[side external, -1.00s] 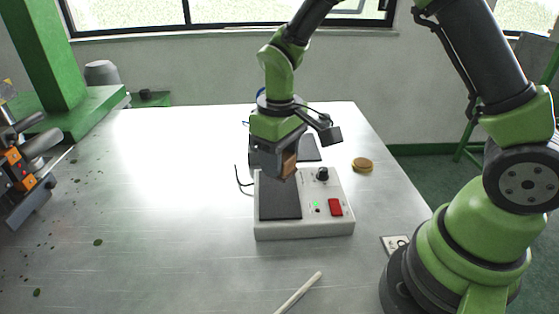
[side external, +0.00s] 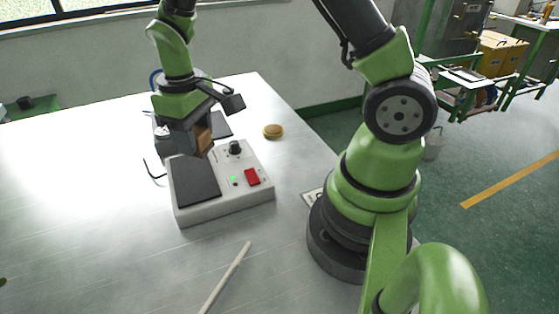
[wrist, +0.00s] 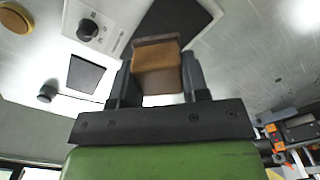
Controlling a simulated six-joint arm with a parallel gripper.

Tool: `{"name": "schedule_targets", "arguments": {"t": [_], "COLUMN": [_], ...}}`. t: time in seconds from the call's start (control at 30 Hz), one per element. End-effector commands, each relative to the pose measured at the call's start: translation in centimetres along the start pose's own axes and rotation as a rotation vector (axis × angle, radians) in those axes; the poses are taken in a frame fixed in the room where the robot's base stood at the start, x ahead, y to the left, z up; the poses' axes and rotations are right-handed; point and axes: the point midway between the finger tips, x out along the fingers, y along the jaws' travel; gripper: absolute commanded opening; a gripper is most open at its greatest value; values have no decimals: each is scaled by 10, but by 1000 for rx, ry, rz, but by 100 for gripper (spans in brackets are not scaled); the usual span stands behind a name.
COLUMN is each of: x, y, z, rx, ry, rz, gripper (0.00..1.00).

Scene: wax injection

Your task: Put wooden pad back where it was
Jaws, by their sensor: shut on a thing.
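A brown wooden block (side external: 204,138), which I take to be the wooden pad, is held in my gripper (side external: 196,150). In the wrist view the wooden pad (wrist: 157,68) sits between the two dark fingers of my gripper (wrist: 158,82), which touch its sides. My gripper is shut on it above the far part of a white device (side external: 236,197). The device has a dark plate (side external: 195,180), a black knob (side external: 235,148) and a red switch (side external: 252,177). I cannot tell the exact gap between pad and device.
A round tan disc (side external: 273,131) lies right of the device. A dark square (side external: 219,124) lies behind my gripper. A pale stick (side external: 226,277) lies in front. The metal table (side external: 90,220) is clear at left. An orange-and-grey machine (wrist: 295,132) shows in the wrist view.

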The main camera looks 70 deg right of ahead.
Motion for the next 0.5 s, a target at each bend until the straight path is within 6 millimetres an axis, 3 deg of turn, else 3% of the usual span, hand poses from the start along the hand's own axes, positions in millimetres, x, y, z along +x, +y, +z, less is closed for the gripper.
{"name": "schedule_targets", "arguments": {"t": [0.17, 0.3, 0.5], "x": [7, 14, 19], "y": [67, 116, 157], "z": [27, 63, 113], "rx": [237, 450, 689], "ry": [-3, -3, 0], "rz": [0, -1, -1], "gripper": [0, 0, 0]}}
